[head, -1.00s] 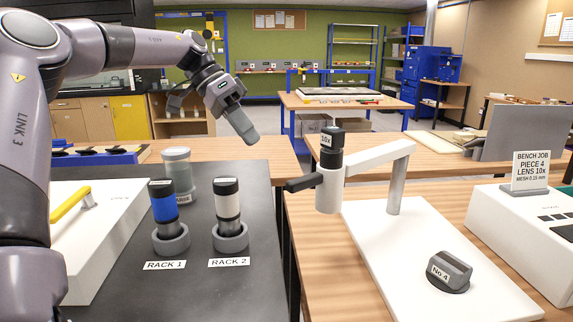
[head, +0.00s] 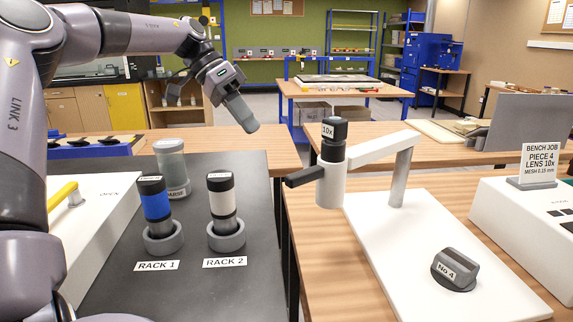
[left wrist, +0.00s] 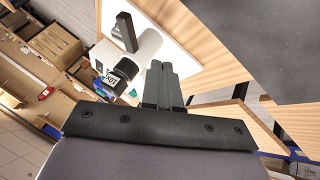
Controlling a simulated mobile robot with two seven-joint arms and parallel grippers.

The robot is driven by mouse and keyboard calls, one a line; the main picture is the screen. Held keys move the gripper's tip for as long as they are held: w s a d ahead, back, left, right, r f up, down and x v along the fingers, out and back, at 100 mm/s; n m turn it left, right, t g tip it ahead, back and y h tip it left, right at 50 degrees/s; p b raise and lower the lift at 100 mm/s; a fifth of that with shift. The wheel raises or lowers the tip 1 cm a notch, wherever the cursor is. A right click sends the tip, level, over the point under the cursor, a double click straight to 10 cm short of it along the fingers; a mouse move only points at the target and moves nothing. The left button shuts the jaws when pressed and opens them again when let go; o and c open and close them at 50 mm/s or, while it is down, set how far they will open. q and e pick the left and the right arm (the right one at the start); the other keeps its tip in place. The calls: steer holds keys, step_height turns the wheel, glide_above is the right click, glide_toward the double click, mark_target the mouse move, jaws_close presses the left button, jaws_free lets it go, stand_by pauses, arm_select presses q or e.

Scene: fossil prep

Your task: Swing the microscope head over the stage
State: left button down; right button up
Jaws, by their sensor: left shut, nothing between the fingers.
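The microscope head (head: 330,184) is a white cylinder with a black 10x lens (head: 333,130) on top and a dark handle (head: 305,176) pointing left. A white arm joins it to a post on the white base (head: 400,250). The head hangs out beyond the base's left side, away from the dark No 4 piece (head: 455,268) on the base. My left gripper (head: 244,118) is shut and empty, left of the head and apart from it. In the left wrist view the shut fingers (left wrist: 161,80) show beside the lens (left wrist: 112,82) and head (left wrist: 146,48). My right gripper is not in view.
Rack 1 (head: 163,240) and Rack 2 (head: 226,238) hold blue- and white-banded cylinders on the dark bench at left. A clear jar (head: 172,170) stands behind them. A sign (head: 540,164) reads piece 4, lens 10x. Air around the handle looks free.

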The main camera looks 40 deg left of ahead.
arm_select(q)
steer(key=w+d+f, duration=0.2)
steer(key=d+f, duration=0.5)
steer(key=d, duration=0.1)
steer(key=shift+d+f, duration=0.2)
steer(key=shift+d, duration=0.2)
steer(key=shift+d, duration=0.15)
